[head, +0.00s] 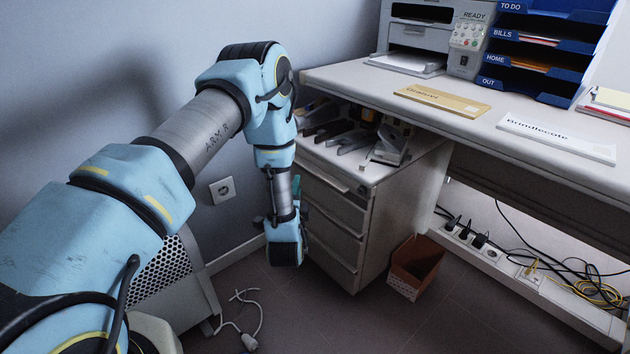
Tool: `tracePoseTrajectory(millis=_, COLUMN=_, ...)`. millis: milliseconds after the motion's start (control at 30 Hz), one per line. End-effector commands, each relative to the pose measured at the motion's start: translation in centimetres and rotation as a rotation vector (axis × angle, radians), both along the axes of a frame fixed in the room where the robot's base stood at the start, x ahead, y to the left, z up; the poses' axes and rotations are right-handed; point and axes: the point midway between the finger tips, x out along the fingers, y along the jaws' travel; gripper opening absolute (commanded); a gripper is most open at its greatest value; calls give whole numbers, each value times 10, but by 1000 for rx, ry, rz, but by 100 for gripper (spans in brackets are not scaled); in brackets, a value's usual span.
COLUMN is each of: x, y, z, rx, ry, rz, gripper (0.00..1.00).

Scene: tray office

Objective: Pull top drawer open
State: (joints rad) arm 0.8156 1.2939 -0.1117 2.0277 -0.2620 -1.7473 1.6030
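A grey drawer cabinet (392,215) stands under the desk, with a stack of drawer fronts facing left. The top drawer (338,195) has a pale bar handle (325,177) along its upper edge and looks flush with the fronts below it. My arm reaches in from the left and bends down in front of the cabinet. My gripper (286,246) hangs pointing down, left of the drawer fronts and lower than the top handle. My wrist hides the left part of the fronts. The fingertips are not clearly visible, and I see nothing held.
Tools and a stapler-like device (392,146) lie on the cabinet top under the desk (360,80). An open cardboard box (415,262) stands right of the cabinet. A loose white cable (250,310) lies on the floor. A power strip with cables (470,238) runs at right.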

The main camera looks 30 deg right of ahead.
Motion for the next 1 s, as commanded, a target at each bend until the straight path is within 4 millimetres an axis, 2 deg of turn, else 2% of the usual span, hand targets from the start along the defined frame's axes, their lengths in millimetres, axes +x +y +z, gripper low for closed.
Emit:
tracePoseTrajectory(millis=33, x=-4, y=-2, z=-5, rx=5, ry=-21, rz=-4, gripper=40)
tracePoseTrajectory(millis=167, x=0, y=-6, z=-5, rx=8, ry=-39, rz=-3, gripper=40)
tracePoseTrajectory(millis=700, x=74, y=-54, z=-5, rx=6, ry=-36, rz=-2, gripper=40)
tracePoseTrajectory(millis=1000, x=85, y=-62, z=-4, rx=9, ry=-34, rz=-4, gripper=40)
